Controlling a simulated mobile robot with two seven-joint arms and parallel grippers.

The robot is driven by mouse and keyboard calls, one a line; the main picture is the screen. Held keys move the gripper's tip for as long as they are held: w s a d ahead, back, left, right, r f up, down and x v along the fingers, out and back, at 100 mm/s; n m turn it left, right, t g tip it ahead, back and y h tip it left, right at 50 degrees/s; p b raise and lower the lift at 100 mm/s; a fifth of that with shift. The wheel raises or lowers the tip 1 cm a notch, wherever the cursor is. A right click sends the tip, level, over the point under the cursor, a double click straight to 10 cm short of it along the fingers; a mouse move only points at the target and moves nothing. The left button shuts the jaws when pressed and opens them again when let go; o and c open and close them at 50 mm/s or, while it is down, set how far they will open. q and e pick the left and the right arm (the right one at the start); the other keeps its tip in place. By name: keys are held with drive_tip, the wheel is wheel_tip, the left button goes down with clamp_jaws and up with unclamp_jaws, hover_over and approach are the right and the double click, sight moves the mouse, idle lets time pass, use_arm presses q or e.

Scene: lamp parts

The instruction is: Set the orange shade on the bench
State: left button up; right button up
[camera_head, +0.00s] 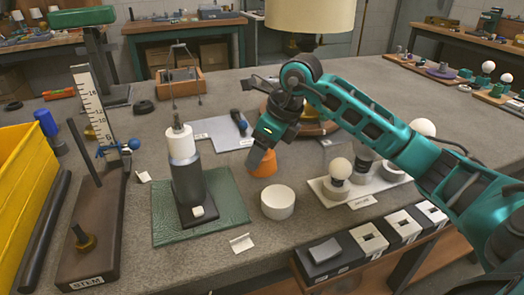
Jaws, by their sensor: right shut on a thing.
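The orange shade (265,166) is small and sits at the fingertips of my right gripper (259,150), near the middle of the grey bench (330,238). My right gripper points down and is shut on the shade, and its fingers hide part of the shade's upper left. I cannot tell whether the shade's lower edge touches the bench or is just above it. My left gripper is not in view.
A white round cup-like piece (278,203) stands just in front of the shade. A grey post with a white top (183,165) stands on a green mat (227,200) to the left. A white board with bulbs (352,197) lies to the right. A yellow bin (22,190) is far left.

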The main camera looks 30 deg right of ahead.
drive_tip(key=shift+r, duration=0.1)
drive_tip(key=o, duration=1.1)
drive_tip(key=shift+f, duration=0.2)
drive_tip(key=shift+c, duration=0.2)
drive_tip(key=shift+r, duration=0.1)
drive_tip(key=shift+r, duration=0.25)
drive_tip(key=p+v, duration=0.2)
drive_tip(key=v, duration=0.9)
drive_tip(key=shift+s+r, duration=0.15)
drive_tip(key=shift+r, duration=0.15)
drive_tip(key=shift+d, duration=0.1)
drive_tip(key=shift+r, duration=0.1)
